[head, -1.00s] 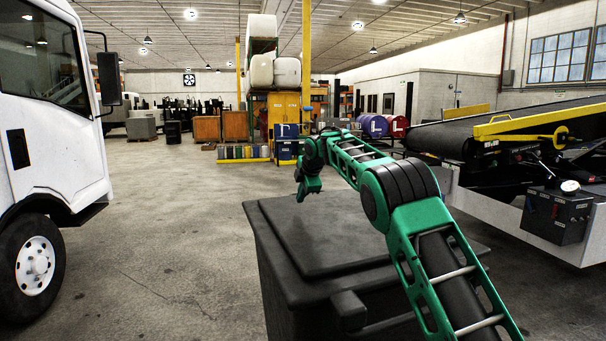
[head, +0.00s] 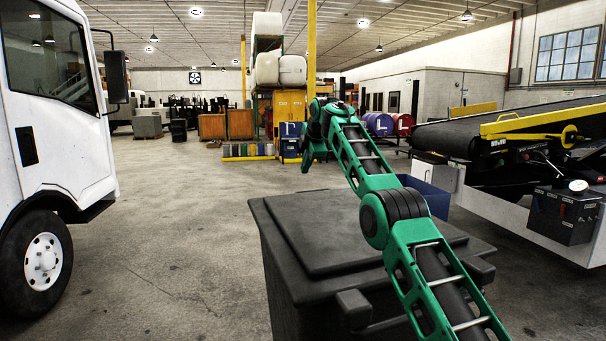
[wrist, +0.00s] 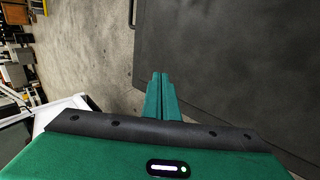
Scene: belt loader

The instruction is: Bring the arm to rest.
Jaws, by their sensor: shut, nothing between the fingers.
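My green arm reaches forward over the dark box-like top of my own base in the head view. My gripper (head: 306,167) hangs at the arm's far end, pointing down, above and beyond the far left edge of that top. In the wrist view my gripper (wrist: 161,76) shows its two green fingers side by side and touching, with nothing between them. The concrete floor lies below the fingertips, and a dark flat surface is to their right.
A white truck (head: 55,130) stands at the left. The belt loader (head: 520,135) with its yellow rail stands at the right. A blue bin (head: 430,196) shows behind my arm. Yellow cabinets (head: 290,108) and drums (head: 380,124) are farther back. The floor between is open.

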